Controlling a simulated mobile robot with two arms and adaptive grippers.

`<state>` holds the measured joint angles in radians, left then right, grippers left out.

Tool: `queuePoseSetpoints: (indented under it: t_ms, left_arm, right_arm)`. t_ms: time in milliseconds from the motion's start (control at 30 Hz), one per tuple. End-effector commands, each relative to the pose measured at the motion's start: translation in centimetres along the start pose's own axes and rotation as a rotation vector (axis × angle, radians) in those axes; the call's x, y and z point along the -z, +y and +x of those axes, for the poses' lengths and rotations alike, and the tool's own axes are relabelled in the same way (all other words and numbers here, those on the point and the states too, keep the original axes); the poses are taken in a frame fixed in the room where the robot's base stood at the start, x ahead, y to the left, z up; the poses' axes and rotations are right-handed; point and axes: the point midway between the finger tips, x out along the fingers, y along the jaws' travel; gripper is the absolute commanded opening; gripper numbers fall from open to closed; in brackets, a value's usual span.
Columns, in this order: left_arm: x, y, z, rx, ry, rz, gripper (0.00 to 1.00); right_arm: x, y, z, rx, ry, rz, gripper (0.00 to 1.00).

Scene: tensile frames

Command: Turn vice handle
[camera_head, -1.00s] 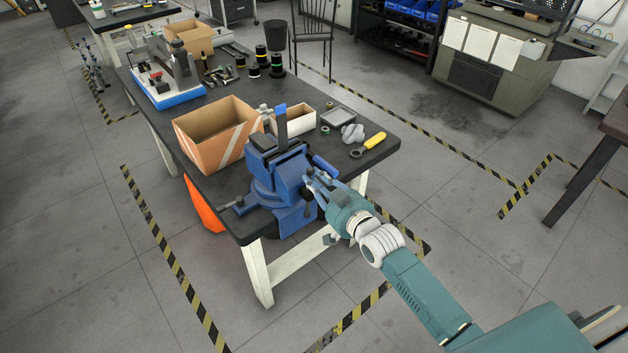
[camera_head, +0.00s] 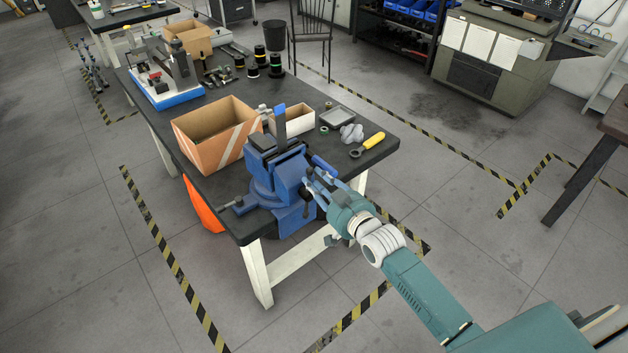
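A blue vice (camera_head: 278,178) is mounted at the near corner of a dark-topped workbench. A blue bar (camera_head: 325,166), which looks like part of its handle, sticks out at the vice's right front side, beside my fingers. My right gripper (camera_head: 311,179) is at the vice's front face, its arm coming in from the lower right. Its two light blue fingers are spread apart and point at the vice's front. The middle of the handle is small and partly hidden by the fingers, and I cannot tell if they touch it. My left gripper is out of view.
On the workbench (camera_head: 375,152) stand an open cardboard box (camera_head: 216,135), a small white-sided box (camera_head: 292,120), a yellow-handled tool (camera_head: 369,145) and several black spools. The floor right of the bench is clear.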

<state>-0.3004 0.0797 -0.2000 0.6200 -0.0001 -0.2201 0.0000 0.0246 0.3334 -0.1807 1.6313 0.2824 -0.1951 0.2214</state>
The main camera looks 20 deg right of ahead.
Motion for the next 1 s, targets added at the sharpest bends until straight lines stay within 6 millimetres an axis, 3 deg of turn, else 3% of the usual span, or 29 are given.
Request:
queuePoseSetpoints:
  t_ms: [367, 1000]
  left_arm:
    - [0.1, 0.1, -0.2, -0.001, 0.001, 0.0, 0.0]
    - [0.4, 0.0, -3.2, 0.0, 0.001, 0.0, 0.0]
  right_arm:
    - [-0.5, 0.3, -0.3, -0.006, -0.011, -0.002, 0.36]
    - [-0.2, 0.1, -4.6, -0.002, -0.007, 0.001, 0.36]
